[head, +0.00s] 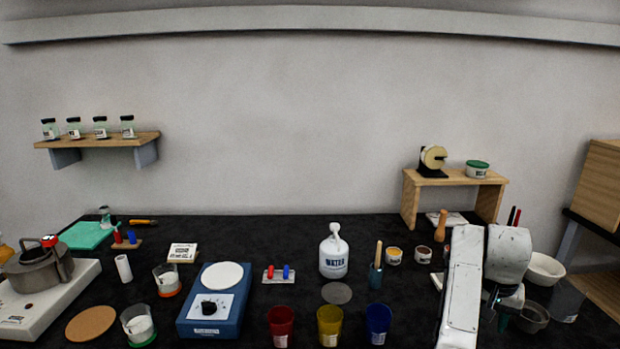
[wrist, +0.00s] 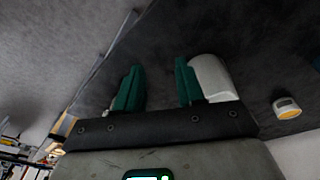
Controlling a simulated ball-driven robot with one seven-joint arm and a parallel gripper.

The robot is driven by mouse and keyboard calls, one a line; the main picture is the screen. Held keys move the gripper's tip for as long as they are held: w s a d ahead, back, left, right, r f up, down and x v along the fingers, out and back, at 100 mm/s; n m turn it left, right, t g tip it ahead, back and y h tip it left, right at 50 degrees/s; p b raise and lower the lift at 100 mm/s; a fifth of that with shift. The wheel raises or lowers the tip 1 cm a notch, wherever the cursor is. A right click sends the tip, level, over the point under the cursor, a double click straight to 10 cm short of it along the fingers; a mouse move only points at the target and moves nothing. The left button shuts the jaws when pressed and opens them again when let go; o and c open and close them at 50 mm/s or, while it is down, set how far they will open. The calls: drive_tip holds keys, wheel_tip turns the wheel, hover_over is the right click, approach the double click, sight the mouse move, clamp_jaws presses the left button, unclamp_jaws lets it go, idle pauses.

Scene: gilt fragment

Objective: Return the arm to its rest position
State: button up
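My white arm stands at the right of the head view, bent over the bench, with its upper part hiding some of the bench. My gripper (wrist: 159,82) shows in the wrist view with its two green fingers apart and nothing between them. Behind the fingers is dark surface. A white rounded shape (wrist: 213,78) shows beside the right finger; I cannot tell what it is.
Near my arm are a white bowl (head: 546,268), a dark grey bowl (head: 533,318), a small wooden shelf (head: 455,179), small tubs (head: 394,256) and a blue cup (head: 378,323).

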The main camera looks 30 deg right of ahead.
drive_tip(key=a+f+n, duration=0.1)
drive_tip(key=a, duration=0.1)
drive_tip(key=w+a+f+n+h, duration=0.1)
drive_tip(key=a, duration=0.1)
drive_tip(key=a+f+n+t, duration=0.1)
drive_tip(key=a+f, duration=0.1)
drive_tip(key=shift+w+a, duration=0.15)
drive_tip(key=shift+a, duration=0.2)
drive_tip(key=s+a+f+n+t+y, duration=0.1)
drive_tip(key=s+a+f+n, duration=0.15)
drive_tip(key=a, duration=0.75)
drive_tip(key=s+a+f+n+t+y, duration=0.15)
drive_tip(key=a+n, duration=0.25)
drive_tip(key=a, duration=0.6)
drive_tip(key=s+a+f+n+t+y, duration=0.15)
drive_tip(key=a+n, duration=0.25)
drive_tip(key=a, duration=0.6)
drive_tip(key=s+d+f+g+h, duration=0.1)
drive_tip(key=s+f+g, duration=0.2)
drive_tip(key=s+f, duration=0.2)
drive_tip(key=s, duration=0.3)
drive_tip(key=shift+s+d+f+m, duration=0.25)
drive_tip(key=shift+s+d+m, duration=0.05)
drive_tip(key=shift+s+m, duration=0.1)
